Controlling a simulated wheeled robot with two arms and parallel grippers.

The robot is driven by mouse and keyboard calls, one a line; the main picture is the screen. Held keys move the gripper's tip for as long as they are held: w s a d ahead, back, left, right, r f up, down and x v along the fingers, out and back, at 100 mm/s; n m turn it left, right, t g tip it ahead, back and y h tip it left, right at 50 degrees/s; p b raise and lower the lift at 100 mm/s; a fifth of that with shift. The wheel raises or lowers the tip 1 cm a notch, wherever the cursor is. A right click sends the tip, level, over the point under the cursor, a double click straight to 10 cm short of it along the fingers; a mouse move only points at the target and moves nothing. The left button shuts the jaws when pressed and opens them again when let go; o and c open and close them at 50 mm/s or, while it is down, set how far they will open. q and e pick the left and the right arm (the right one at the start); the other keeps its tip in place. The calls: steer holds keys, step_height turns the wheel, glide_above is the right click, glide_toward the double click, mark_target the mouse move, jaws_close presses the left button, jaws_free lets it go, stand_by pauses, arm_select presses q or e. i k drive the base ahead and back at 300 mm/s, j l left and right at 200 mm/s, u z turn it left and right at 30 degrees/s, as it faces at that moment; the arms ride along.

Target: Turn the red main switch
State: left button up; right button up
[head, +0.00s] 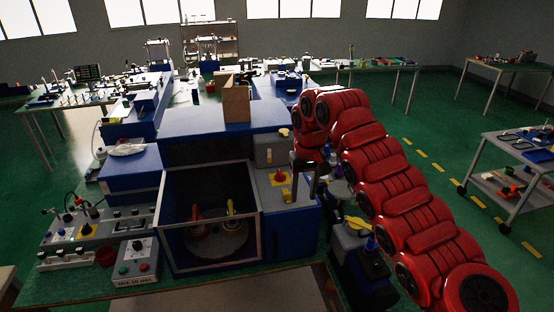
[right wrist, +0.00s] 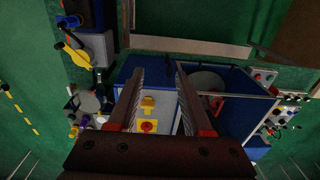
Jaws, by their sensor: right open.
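The red main switch (head: 279,176) is a small red knob on a yellow plate, on the grey top panel right of the press's glazed chamber. It also shows in the right wrist view (right wrist: 148,126), low between my fingers and close to the gripper body. My right gripper (head: 307,198) hangs with its fingers down, just right of the switch in the head view. Its fingers (right wrist: 158,76) are apart with nothing between them. I cannot tell the exact height of the fingertips over the panel. My left gripper is not in view.
The framed chamber (head: 210,222) holds a red and a yellow handle. A grey box (head: 271,148) stands behind the switch. A control box (head: 137,262) with buttons sits at the front left. A blue bin area (head: 362,262) is right of the press. Green floor lies open further right.

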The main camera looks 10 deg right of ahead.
mark_target(279, 177)
steer(key=i, duration=1.15)
